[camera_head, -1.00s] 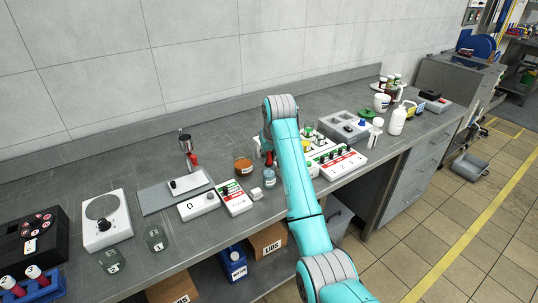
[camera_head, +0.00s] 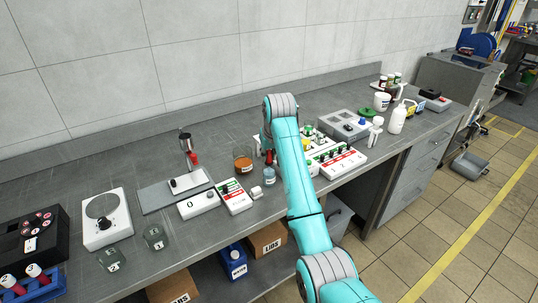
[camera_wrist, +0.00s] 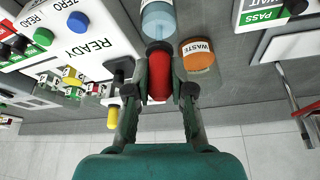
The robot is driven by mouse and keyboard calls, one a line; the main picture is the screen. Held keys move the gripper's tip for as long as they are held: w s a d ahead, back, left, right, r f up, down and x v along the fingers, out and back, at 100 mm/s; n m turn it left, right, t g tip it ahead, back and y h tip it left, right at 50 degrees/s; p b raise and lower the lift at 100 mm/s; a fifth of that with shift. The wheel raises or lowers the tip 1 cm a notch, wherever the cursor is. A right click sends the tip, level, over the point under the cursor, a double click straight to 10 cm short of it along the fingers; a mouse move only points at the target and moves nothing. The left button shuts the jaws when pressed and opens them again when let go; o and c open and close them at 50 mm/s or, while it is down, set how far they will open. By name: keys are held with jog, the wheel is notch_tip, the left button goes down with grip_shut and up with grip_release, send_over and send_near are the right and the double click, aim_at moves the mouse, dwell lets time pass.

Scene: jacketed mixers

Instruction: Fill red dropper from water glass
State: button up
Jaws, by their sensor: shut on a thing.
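My gripper (camera_wrist: 162,72) is shut on the red dropper (camera_wrist: 159,84), and its red bulb shows between the fingers in the wrist view. The dropper's far end is hidden behind a dark collar. The water glass (camera_wrist: 158,22), with pale blue contents, lies just beyond the fingertips in the wrist view; I cannot tell whether the dropper's tip is inside it. In the head view the glass (camera_head: 269,176) stands on the bench left of my arm. There my gripper is mostly hidden behind the arm, with a bit of red (camera_head: 269,157) showing.
A white READY panel (camera_wrist: 85,42) with buttons and small coloured vials (camera_wrist: 70,83) lies on the other side. The bench front left has two clear beakers (camera_head: 112,259).

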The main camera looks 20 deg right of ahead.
jog(key=shift+r, duration=4.25)
